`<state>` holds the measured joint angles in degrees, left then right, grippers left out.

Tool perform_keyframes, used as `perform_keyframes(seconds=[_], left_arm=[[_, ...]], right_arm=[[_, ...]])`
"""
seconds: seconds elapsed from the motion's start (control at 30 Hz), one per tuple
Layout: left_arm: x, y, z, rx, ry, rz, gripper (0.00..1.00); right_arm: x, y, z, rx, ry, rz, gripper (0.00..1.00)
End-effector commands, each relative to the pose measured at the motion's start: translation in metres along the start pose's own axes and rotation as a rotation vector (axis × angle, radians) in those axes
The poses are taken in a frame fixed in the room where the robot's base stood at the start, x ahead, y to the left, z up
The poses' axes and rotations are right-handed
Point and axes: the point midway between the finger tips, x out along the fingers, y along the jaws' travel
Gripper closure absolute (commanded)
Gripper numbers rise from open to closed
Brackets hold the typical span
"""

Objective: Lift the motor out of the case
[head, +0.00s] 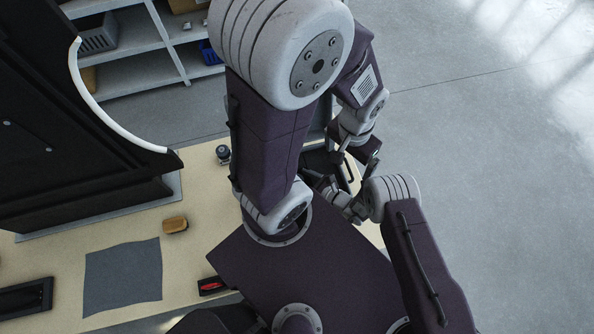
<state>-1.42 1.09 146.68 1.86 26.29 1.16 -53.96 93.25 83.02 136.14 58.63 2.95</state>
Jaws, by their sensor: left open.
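A dark case (318,158) stands on the tan bench, mostly hidden behind my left arm. I cannot make out the motor inside it. My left gripper (354,167) points down beside the case, with its fingers apart. My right gripper (324,188) comes in from the lower right, close below the left one at the near side of the case. Its fingertips are small and partly lost against the dark shapes, so its opening is unclear. Whether either gripper touches the case or the motor is hidden.
The bench (205,245) holds a small dark round item (222,152), a wooden-backed brush (175,225), a grey cloth (123,277), a black tray (25,298) and a small tray with a red item (211,286). A large dark structure (60,130) fills the left. Shelves (140,50) stand behind; the floor at right is clear.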

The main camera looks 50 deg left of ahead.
Motion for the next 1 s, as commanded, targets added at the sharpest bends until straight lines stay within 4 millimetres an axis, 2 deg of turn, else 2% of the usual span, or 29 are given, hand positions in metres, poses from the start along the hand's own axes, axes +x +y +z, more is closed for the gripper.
perform_keyframes(seconds=[0.07, 0.3, 0.33, 0.67, 0.77, 0.97, 1.0], left_arm=[[0.0, 0.0, 0.0, 0.0, 0.0, 0.0, 0.0], [0.0, 0.0, 0.0, 0.0, 0.0, 0.0, 0.0], [0.0, 0.0, 0.0, 0.0, 0.0, 0.0, 0.0], [-0.003, 0.0, 0.0, 0.0, 0.0, 0.0, 0.0], [-0.011, 0.0, -0.001, 0.0, 0.0, 0.0, 0.0], [-0.045, 0.001, -0.005, 0.0, 0.0, 0.0, 0.0], [-0.051, 0.001, -0.005, 0.0, 0.0, 0.0, 0.0]], right_arm=[[0.0, 0.0, 0.0, 0.0, 0.0, 0.0, 0.28], [0.0, 0.0, 0.0, 0.0, 0.0, 0.0, 0.95], [0.0, 0.0, 0.0, 0.0, 0.0, 0.0, 1.0], [-0.002, -0.001, 0.004, -0.001, -0.003, 0.0, 1.0], [-0.007, -0.001, 0.013, -0.002, -0.003, -0.001, 1.0], [-0.027, -0.001, 0.049, -0.001, -0.003, -0.001, 1.0], [-0.037, -0.004, 0.045, 0.004, 0.0, -0.003, 1.0]])
